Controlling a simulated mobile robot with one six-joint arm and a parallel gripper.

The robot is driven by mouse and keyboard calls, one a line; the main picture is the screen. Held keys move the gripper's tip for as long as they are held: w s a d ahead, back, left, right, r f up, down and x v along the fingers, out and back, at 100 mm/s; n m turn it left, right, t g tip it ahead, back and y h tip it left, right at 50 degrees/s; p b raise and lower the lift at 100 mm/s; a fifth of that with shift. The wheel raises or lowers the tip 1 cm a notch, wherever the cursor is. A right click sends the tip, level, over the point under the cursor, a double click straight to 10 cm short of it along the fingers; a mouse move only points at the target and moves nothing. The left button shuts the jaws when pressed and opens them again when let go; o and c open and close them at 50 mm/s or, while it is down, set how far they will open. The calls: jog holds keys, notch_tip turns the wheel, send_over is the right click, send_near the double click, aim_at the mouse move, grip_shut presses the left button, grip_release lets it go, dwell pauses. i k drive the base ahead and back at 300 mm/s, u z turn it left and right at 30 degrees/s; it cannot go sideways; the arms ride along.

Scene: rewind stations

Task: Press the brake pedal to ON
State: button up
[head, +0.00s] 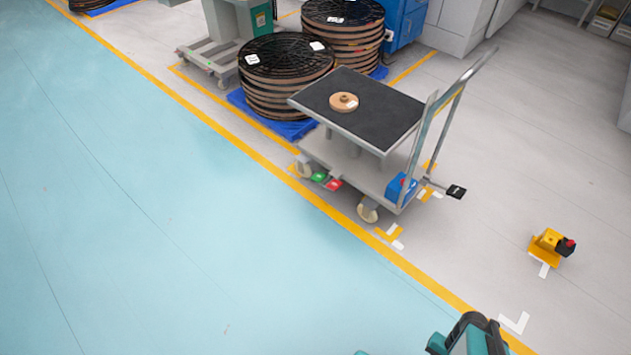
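A grey cart (345,170) with a black top stands on the floor at centre right. A green pedal (318,176) and a red pedal (333,184) sit side by side low at its near-left edge. A black pad on a lever (456,191) sticks out low at the handle end. I cannot read any marking that tells which is the brake or its state. My gripper is not in view; only a teal and dark part of my arm shows at the bottom right, well apart from the cart.
A copper-coloured reel (344,102) lies on the cart top. Stacked black reels (285,80) stand on blue pallets behind. A yellow device (548,246) with a red top sits on the floor at right. The teal floor (150,220) at left is clear.

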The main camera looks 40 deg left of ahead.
aim_at(331, 183)
jog(key=z, duration=1.55)
jog(key=k, duration=0.1)
jog(key=u, duration=3)
jog(key=k, duration=0.95)
jog(key=z, duration=0.15)
jog(key=i, duration=0.95)
jog(key=u, duration=0.05)
